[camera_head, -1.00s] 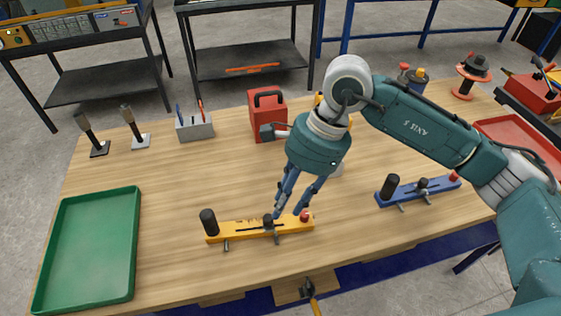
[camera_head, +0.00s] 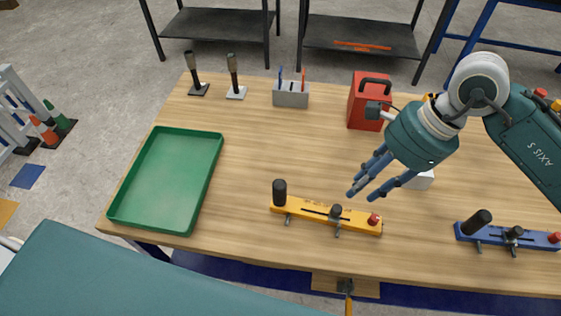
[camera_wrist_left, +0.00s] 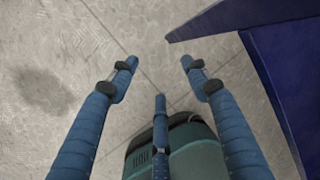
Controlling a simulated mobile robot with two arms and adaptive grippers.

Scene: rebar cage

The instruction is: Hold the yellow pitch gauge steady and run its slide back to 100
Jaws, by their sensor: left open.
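The yellow pitch gauge (camera_head: 302,208) lies on the wooden table near its front edge. It has a black post at its left end, a red knob at its right end, and a slide with a black knob (camera_head: 336,211) right of its middle. Its scale is too small to read. My right gripper (camera_head: 364,188) is open and empty, its spread fingers above and behind the gauge's right half, apart from the slide. My left gripper (camera_wrist_left: 158,75) is open and empty in the left wrist view, over bare floor beside a dark blue part.
A green tray (camera_head: 122,214) lies at the table's left. A blue gauge (camera_head: 494,236) lies at the right. A red case (camera_head: 359,105), a grey holder (camera_head: 291,98) and two dark-handled tools stand at the back. The wood between tray and yellow gauge is clear.

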